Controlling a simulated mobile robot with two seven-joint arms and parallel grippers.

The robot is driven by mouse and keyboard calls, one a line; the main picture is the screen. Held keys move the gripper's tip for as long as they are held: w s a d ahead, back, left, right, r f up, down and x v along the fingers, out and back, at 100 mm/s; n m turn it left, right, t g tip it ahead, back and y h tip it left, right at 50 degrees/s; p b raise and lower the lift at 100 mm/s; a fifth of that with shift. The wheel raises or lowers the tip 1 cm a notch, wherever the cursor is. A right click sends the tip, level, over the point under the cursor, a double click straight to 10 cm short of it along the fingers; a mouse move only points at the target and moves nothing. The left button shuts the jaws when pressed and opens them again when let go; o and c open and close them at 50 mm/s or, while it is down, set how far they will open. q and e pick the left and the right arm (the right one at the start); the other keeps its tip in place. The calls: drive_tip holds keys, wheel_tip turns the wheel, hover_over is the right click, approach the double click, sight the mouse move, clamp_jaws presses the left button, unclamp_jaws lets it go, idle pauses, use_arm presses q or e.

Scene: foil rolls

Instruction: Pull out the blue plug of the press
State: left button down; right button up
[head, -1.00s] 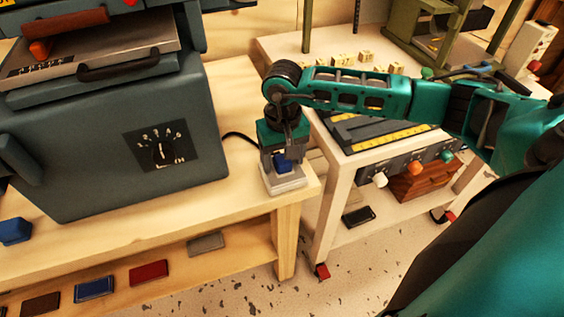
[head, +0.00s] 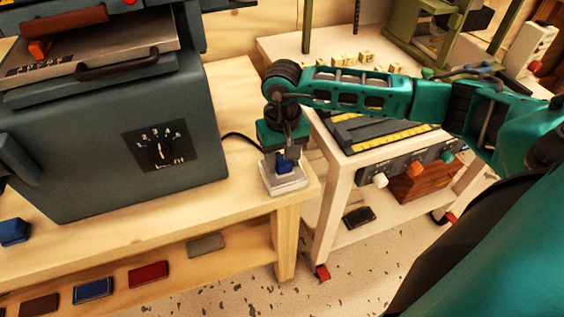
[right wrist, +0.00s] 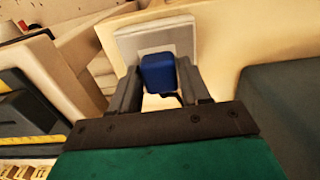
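The blue plug (head: 284,163) is at the pale grey socket block (head: 285,184) on the front right corner of the wooden bench. My right gripper (head: 285,157) points down over the block. In the right wrist view the plug (right wrist: 158,73) sits between the two dark fingers, which appear to touch it on both sides. The grey block (right wrist: 157,40) shows behind it. Whether the plug is still seated is hidden. The grey-blue press (head: 120,140) with a numbered dial stands left of the block. My left gripper is not in view.
A black cable (head: 238,136) runs between the press and the block area. A blue piece (head: 14,231) lies at the bench's left front. Several flat coloured pieces lie on the lower shelf. A white table (head: 333,190) with machinery stands close on the right.

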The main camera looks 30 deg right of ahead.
clamp_jaws()
drive_tip(key=shift+r, duration=0.2)
drive_tip(key=shift+r+p, duration=0.75)
drive_tip(key=shift+r, duration=0.45)
drive_tip(key=shift+r+p, duration=0.85)
drive_tip(key=shift+r, duration=0.8)
